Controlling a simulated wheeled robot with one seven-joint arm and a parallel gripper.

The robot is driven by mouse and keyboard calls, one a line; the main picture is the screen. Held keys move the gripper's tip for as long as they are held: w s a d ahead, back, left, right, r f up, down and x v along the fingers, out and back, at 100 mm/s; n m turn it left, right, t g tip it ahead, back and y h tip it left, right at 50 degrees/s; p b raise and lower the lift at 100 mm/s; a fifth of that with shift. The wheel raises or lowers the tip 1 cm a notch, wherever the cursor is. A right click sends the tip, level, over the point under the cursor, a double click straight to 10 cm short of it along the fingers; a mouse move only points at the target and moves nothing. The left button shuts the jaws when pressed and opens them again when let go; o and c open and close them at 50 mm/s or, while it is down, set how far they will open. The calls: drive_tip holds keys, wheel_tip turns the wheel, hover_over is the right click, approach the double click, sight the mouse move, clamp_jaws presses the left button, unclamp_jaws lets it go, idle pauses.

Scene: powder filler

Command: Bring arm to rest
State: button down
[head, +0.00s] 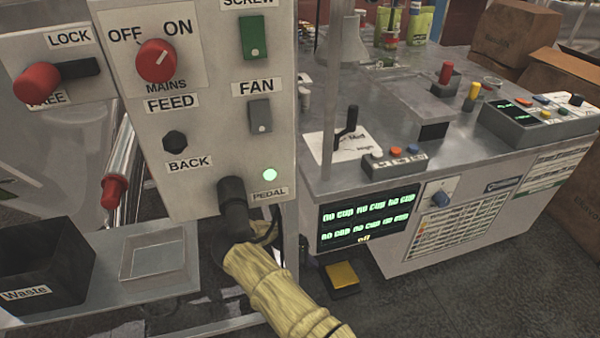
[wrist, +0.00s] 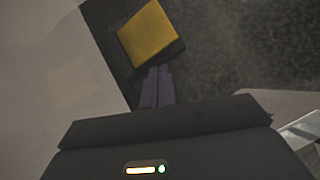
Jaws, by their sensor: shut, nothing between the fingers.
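My gripper (wrist: 158,74) shows in the wrist view with its two purple-grey fingers together and nothing between them. The fingertips appear just below the near edge of a yellow foot pedal (wrist: 152,34) in that picture. The gap between fingers and pedal in depth cannot be told. In the head view the pedal (head: 342,275) lies on the dark floor by the bench's front corner. I cannot make out the fingers in the head view.
A control panel (head: 200,110) with a red mains knob (head: 156,61) and green light stands close in front. A shelf with a black waste bin (head: 45,262) and a grey tray (head: 154,258) is at lower left. A bench (head: 400,260) stands right. Floor at lower right is clear.

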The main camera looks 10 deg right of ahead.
drive_tip(key=b, duration=0.5)
approach(333, 279)
drive_tip(key=x, duration=0.5)
drive_tip(key=shift+d, duration=0.15)
drive_tip(key=d+r+p, duration=0.1)
drive_tip(key=s+d+r, duration=0.1)
drive_tip(key=shift+d+r+p, duration=0.25)
drive_tip(key=shift+d+p, duration=0.1)
drive_tip(key=shift+p, duration=0.05)
drive_tip(key=p+v, duration=0.1)
drive_tip(key=v, duration=0.2)
drive_tip(key=shift+w+a+f, duration=0.1)
drive_tip(key=shift+f, duration=0.1)
